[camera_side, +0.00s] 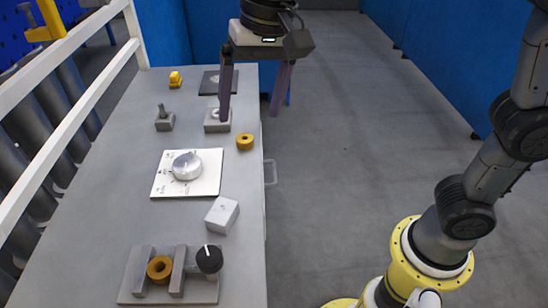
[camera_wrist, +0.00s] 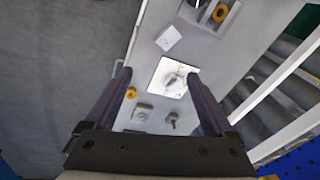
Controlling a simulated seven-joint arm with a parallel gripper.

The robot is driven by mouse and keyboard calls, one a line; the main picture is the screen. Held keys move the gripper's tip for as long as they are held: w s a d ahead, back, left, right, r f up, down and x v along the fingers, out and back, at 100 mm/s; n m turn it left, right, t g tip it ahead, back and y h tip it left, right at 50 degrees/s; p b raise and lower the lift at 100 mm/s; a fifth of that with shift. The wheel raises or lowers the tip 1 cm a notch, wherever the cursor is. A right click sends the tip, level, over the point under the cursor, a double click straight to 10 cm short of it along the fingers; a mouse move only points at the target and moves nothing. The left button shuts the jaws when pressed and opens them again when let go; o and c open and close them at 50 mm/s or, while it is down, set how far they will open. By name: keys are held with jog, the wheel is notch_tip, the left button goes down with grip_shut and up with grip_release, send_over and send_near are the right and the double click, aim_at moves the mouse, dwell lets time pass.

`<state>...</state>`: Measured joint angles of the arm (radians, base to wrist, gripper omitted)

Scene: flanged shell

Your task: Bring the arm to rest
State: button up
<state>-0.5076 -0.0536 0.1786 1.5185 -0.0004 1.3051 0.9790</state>
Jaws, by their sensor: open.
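My gripper (camera_side: 252,97) hangs in the air above the far right edge of the grey table (camera_side: 120,170). Its two purple fingers are spread wide with nothing between them. It also shows in the wrist view (camera_wrist: 158,90), open, with the tabletop well below it. In the side view the left finger overlaps a small grey block (camera_side: 212,126) with a pale top, but I cannot tell any contact. The right finger is out past the table's edge, over the floor.
On the table are a white dial plate (camera_side: 205,187), a white cube (camera_side: 222,215), a yellow ring (camera_side: 245,142), a grey block with a peg (camera_side: 164,121), a dark plate (camera_side: 211,88), a yellow piece (camera_side: 175,79) and a slotted grey fixture (camera_side: 140,272). A white railing (camera_side: 75,50) runs along the left.

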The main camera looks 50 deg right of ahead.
jog(key=s+d+t, duration=0.1)
jog(key=s+d, duration=0.4)
jog(key=d, duration=0.2)
jog(key=s+d+t, duration=0.2)
jog(key=s+d, duration=0.3)
jog(key=d, duration=0.3)
jog(key=s+d+f+n+h, duration=0.1)
jog(key=s+d+f+n, duration=0.2)
jog(key=s+f+n, duration=0.2)
notch_tip(320, 180, down, 3)
jog(key=shift+s+f+t, duration=0.2)
jog(key=shift+s+t, duration=0.1)
jog(key=shift+s, duration=0.4)
jog(key=shift+d, duration=0.1)
